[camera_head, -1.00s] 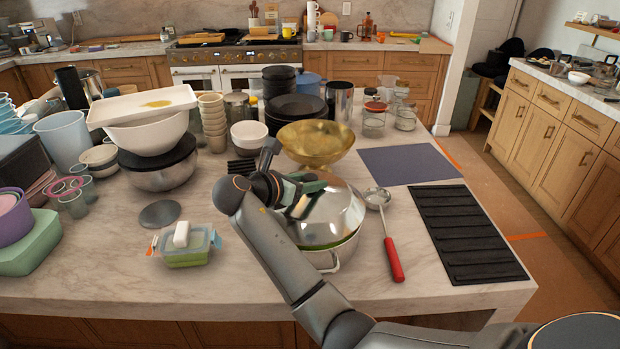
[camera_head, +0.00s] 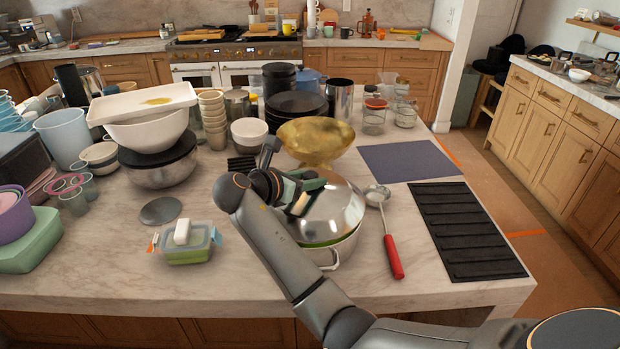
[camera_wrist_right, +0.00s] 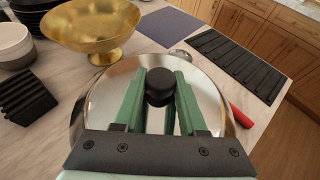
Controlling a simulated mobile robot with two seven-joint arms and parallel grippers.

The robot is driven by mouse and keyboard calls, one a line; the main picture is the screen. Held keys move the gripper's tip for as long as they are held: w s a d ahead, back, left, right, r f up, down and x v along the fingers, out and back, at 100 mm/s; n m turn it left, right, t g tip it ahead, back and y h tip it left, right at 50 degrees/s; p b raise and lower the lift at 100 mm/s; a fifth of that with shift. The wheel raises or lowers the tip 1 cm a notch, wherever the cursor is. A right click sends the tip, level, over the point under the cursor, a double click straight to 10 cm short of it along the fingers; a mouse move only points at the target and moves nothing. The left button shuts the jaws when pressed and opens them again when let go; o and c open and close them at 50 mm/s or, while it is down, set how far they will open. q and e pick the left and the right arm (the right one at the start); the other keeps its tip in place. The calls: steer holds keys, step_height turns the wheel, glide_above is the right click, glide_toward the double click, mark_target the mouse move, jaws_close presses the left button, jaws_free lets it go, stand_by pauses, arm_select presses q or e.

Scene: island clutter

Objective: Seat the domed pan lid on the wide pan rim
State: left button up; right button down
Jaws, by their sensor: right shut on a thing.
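The domed pan lid (camera_head: 335,215) is shiny metal and sits over the pan at the island's front middle. The pan (camera_head: 345,252) is pale metal with a side handle, and a green band shows between it and the lid's edge. My right gripper (camera_head: 312,190) is at the top of the lid. In the right wrist view, its green fingers (camera_wrist_right: 160,95) are shut on the lid's black knob (camera_wrist_right: 159,86). The lid looks roughly level over the pan; I cannot tell whether its edge touches the rim all round. The far rim is hidden. My left gripper is not in view.
A gold bowl (camera_head: 316,142) stands just behind the lid. A ladle with a red handle (camera_head: 392,257) lies at its right, beside a black ribbed mat (camera_head: 465,230). A lidded food box (camera_head: 187,245) stands to the left. Bare marble lies between.

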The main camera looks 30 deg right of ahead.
steer(key=shift+f, duration=0.95)
stand_by(0.6)
steer(key=shift+c, duration=1.9)
jaws_free()
steer(key=shift+f, duration=0.1)
